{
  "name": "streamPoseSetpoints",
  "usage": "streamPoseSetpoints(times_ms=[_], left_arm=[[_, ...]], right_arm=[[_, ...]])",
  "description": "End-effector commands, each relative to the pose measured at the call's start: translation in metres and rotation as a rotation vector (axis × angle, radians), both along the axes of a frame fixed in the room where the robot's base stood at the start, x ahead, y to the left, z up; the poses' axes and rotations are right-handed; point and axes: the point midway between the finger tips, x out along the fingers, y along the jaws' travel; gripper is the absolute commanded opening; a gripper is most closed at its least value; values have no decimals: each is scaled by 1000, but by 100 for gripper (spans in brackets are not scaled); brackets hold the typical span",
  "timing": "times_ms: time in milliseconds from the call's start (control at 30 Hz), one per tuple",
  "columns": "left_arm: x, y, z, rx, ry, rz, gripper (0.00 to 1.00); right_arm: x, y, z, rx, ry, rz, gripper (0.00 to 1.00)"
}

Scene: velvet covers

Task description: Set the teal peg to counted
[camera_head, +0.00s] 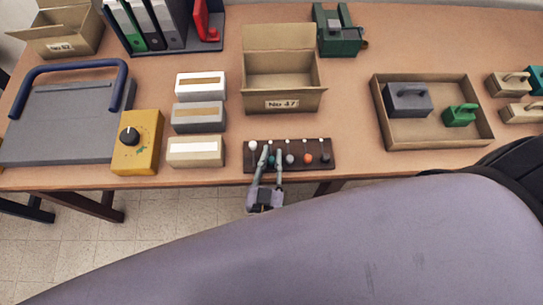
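A dark brown peg board (318,145) lies near the table's front edge, with a row of coloured pegs along it. A small teal peg (271,160) shows second from the left, between a white peg (252,146) and a grey peg (290,159). An orange peg (308,158) and a dark peg (325,158) stand further right. My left gripper (272,153) reaches over the board from the front. Its two fingers are apart, one on each side of the teal peg; contact is too small to tell. My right gripper is out of view.
Behind the board stands an open carton (283,102). To its left are several small boxes (198,152) and a yellow box with a knob (137,142). A tray (432,134) with grey and green blocks lies right. Bare table separates board and tray.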

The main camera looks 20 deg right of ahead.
Motion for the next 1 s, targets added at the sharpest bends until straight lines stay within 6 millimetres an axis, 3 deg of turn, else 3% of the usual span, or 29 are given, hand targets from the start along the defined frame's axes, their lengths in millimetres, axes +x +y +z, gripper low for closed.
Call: streamPoseSetpoints(times_ms=[133,733,1000], left_arm=[[0,0,0,0,0,0,0],[2,0,0,0,-1,1,0],[39,-11,0,-3,-3,2,0]], right_arm=[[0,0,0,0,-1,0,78],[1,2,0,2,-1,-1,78],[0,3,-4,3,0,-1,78]])
